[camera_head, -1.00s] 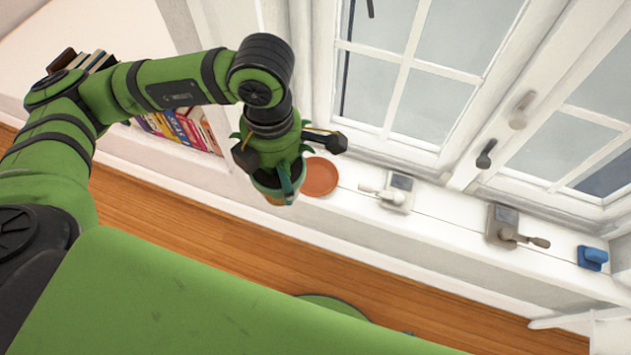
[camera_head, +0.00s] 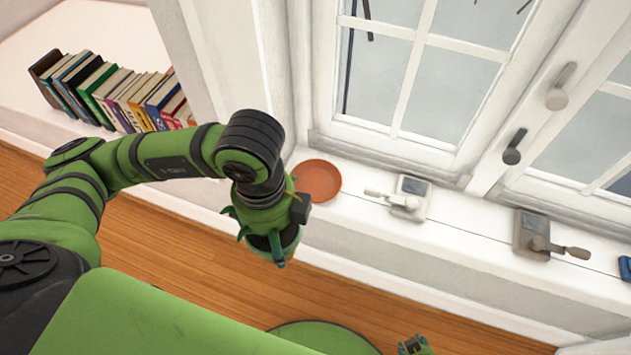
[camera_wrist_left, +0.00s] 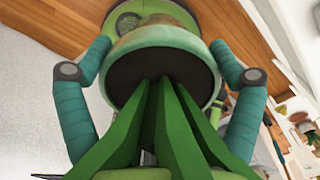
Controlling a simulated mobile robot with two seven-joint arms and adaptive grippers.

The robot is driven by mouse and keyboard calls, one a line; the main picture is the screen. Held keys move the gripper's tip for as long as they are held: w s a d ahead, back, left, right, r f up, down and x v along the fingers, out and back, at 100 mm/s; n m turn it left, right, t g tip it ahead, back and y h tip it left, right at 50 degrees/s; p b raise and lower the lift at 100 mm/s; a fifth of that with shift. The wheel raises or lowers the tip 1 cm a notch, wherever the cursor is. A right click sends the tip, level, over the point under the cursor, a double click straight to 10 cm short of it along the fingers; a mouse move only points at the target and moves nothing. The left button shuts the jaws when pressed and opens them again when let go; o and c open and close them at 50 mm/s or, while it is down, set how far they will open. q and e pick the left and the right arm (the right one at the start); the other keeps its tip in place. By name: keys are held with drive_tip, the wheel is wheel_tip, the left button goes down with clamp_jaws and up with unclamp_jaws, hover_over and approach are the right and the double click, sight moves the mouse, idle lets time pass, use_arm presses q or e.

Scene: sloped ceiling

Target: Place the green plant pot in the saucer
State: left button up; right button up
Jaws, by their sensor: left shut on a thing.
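The green plant pot (camera_wrist_left: 150,45) has a worn green rim, dark soil and long green leaves. In the head view the pot (camera_head: 291,240) is partly hidden by my left gripper (camera_head: 268,222). In the wrist view the teal fingers of my left gripper (camera_wrist_left: 160,78) are shut on the pot from both sides. The terracotta saucer (camera_head: 319,180) lies empty on the white windowsill. The held pot is apart from it, on the near side and slightly left, out over the sill's front edge.
The white windowsill (camera_head: 345,220) carries a light window handle mechanism (camera_head: 410,200) right of the saucer and a grey one (camera_head: 533,236) farther right. A row of books (camera_head: 120,95) stands at the left. A small green and teal part, perhaps my right gripper (camera_head: 415,345), shows at the bottom edge.

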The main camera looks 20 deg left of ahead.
use_arm(q)
drive_tip(key=w, duration=1.9)
drive_tip(key=f, duration=0.6)
drive_tip(key=shift+w+d+f+p, duration=0.25)
drive_tip(key=shift+w+d+p, duration=0.1)
drive_tip(key=shift+w+f, duration=0.15)
drive_tip(key=shift+f, duration=0.1)
drive_tip(key=shift+f, duration=0.1)
drive_tip(key=o, duration=1.4)
drive_tip(key=shift+f, duration=0.1)
drive_tip(key=shift+c, duration=0.2)
